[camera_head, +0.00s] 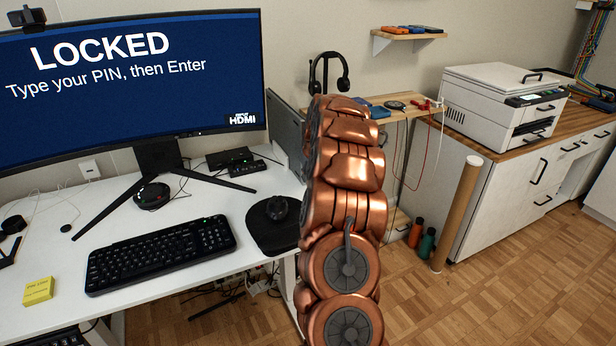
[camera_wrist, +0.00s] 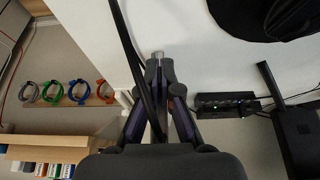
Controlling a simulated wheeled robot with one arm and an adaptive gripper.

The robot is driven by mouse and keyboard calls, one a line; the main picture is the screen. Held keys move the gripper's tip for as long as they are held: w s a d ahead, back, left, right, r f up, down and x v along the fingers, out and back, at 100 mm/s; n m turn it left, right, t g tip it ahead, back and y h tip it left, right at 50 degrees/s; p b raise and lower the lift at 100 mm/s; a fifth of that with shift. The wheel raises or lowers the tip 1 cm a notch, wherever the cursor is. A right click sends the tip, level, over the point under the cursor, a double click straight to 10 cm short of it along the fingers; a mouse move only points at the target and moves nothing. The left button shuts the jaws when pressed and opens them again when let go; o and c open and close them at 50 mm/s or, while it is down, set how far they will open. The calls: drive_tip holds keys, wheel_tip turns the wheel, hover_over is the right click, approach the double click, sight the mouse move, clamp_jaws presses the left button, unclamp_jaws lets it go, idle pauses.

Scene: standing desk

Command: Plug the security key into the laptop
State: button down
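In the wrist view my gripper (camera_wrist: 159,68) has its two dark fingers drawn together at the tips. A small pale metallic tip (camera_wrist: 158,54) sticks out between them; it looks like the plug end of the security key, with the rest hidden by the fingers. White surface lies beyond the tip. In the head view my copper arm hides the gripper. I cannot make out the laptop for sure: a dark keyed edge (camera_head: 52,337) shows at the bottom left, and a grey panel (camera_head: 284,128) stands partly behind my arm.
The desk holds a monitor (camera_head: 130,85) reading LOCKED, a keyboard (camera_head: 160,252), a mouse (camera_head: 277,208) and a yellow note pad (camera_head: 38,291). The wrist view shows a black cable (camera_wrist: 125,40) close to the fingers and a dark box with green lights (camera_wrist: 228,104) at right.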

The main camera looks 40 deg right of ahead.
drive_tip(key=c, duration=1.8)
unclamp_jaws()
drive_tip(key=shift+w+f, duration=0.1)
drive_tip(key=shift+w, duration=0.05)
drive_tip(key=shift+c, duration=0.2)
drive_tip(key=o, duration=0.6)
drive_tip(key=v, duration=1.2)
